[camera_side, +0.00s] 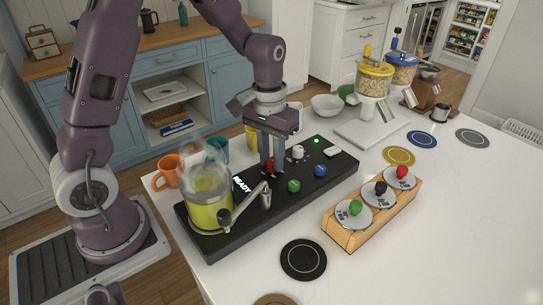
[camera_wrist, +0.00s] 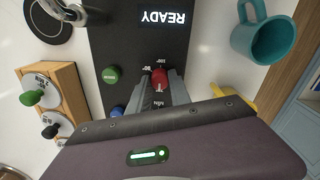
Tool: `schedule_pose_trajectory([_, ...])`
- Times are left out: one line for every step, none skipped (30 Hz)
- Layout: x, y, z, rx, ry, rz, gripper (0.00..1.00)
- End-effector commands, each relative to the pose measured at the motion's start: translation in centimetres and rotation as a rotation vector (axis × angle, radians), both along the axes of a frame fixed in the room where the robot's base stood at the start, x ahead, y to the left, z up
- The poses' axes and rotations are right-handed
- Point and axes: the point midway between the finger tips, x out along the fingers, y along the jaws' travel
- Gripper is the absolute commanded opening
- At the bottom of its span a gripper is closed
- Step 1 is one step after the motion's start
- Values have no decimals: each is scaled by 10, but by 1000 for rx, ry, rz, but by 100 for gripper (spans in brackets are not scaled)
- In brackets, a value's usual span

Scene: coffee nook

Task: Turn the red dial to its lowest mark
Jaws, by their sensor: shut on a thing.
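The red dial (camera_side: 269,169) is a small knob on the black panel (camera_side: 236,233), behind the green knob. My gripper (camera_side: 272,160) points straight down over it, with its fingers around the dial. In the wrist view the red dial (camera_wrist: 159,77) shows between the two fingertips of my gripper (camera_wrist: 161,84), which is shut on it. Small white marks and numbers are printed around the dial, partly hidden by the fingers. A pale line shows on the dial's face, but its exact setting is too small to read.
A green knob (camera_side: 294,185), a blue knob (camera_side: 320,171) and a white knob (camera_side: 298,152) sit close by. A glass pot of yellow-green liquid (camera_side: 208,198) steams at the panel's left. A wooden rack (camera_side: 352,240) holds knobbed discs. Orange (camera_side: 168,171) and teal (camera_side: 216,150) mugs stand behind.

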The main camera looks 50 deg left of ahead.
Motion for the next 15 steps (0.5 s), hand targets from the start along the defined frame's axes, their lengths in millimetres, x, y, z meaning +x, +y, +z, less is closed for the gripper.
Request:
schedule_pose_trajectory([1, 0, 1, -1, -4, 3, 0])
schedule_pose_trajectory([1, 0, 1, -1, -4, 3, 0])
schedule_pose_trajectory([1, 0, 1, -1, -4, 4, 0])
schedule_pose_trajectory([1, 0, 1, -1, -4, 3, 0])
schedule_pose_trajectory([1, 0, 1, -1, -4, 3, 0])
schedule_pose_trajectory([1, 0, 1, -1, -4, 3, 0])
schedule_pose_trajectory([1, 0, 1, -1, -4, 3, 0])
schedule_pose_trajectory([1, 0, 1, -1, -4, 3, 0])
schedule_pose_trajectory([1, 0, 1, -1, -4, 3, 0])
schedule_pose_trajectory([1, 0, 1, -1, -4, 3, 26])
schedule_pose_trajectory([1, 0, 1, -1, -4, 2, 32])
schedule_pose_trajectory([1, 0, 1, -1, -4, 2, 40])
schedule_pose_trajectory([1, 0, 1, 0, -4, 2, 46])
schedule_pose_trajectory([1, 0, 1, 0, -3, 2, 46])
schedule_pose_trajectory([1, 0, 1, 0, -3, 2, 46])
